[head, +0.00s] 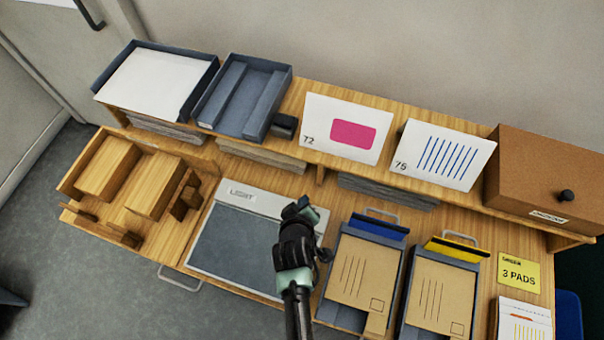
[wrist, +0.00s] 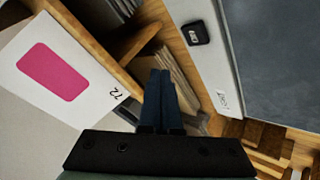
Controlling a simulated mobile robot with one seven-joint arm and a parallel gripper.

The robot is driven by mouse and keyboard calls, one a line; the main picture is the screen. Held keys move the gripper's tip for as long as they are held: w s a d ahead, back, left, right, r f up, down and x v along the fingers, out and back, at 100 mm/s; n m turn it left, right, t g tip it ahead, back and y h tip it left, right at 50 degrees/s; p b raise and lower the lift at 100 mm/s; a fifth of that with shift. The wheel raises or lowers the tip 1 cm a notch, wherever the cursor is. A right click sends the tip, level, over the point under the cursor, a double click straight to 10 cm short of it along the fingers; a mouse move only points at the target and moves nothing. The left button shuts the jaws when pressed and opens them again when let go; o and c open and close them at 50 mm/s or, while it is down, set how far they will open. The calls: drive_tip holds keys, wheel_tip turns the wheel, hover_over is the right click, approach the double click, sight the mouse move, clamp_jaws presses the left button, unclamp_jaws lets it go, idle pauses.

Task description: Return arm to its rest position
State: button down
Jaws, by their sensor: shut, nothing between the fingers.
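My gripper (head: 300,208) is above the table in the head view, over the right edge of the light panel (head: 232,243). In the wrist view my gripper's two dark fingers (wrist: 162,88) lie side by side, shut with nothing between them. They point toward the shelf edge and the stack of sheets under it. Card 72 (wrist: 52,72) with its pink shape is at the left of the wrist view. My arm comes up from the bottom of the head view, and my gripper hides part of the panel.
Two grey trays with brown envelopes (head: 361,273) (head: 440,290) stand right of my gripper. The raised back shelf holds card 72 (head: 344,132), card 75 (head: 443,157), a brown box (head: 548,178) and grey trays (head: 242,97). A wooden tray with blocks (head: 130,188) is at left.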

drive_tip(key=w+a+r+m+t, duration=0.1)
drive_tip(key=w+r+t, duration=0.1)
drive_tip(key=w+r, duration=0.35)
drive_tip(key=w+a+r+m+t+b, duration=0.1)
drive_tip(key=w+r, duration=0.1)
drive_tip(key=r, duration=0.6)
drive_tip(key=w+a+r+m+t, duration=0.1)
drive_tip(key=w+r+t, duration=0.15)
drive_tip(key=r, duration=0.45)
wheel_tip(320, 180, up, 19)
drive_tip(key=w+d+m+t+b, duration=0.1)
drive_tip(key=w+m+t, duration=0.1)
drive_tip(key=w+t, duration=0.1)
drive_tip(key=s+d+r+m+t+b, duration=0.1)
drive_tip(key=s+r+t, duration=0.15)
drive_tip(key=r, duration=0.65)
drive_tip(key=s+r+m+t, duration=0.15)
drive_tip(key=s+r, duration=0.25)
drive_tip(key=r, duration=0.5)
drive_tip(key=s+r+t+y, duration=0.1)
drive_tip(key=s+r+t, duration=0.4)
drive_tip(key=s+r, duration=0.7)
wheel_tip(320, 180, up, 2)
drive_tip(key=shift+s+d+r+t+b, duration=0.25)
drive_tip(key=shift+s+d+t+b, duration=0.1)
drive_tip(key=shift+d+b, duration=0.1)
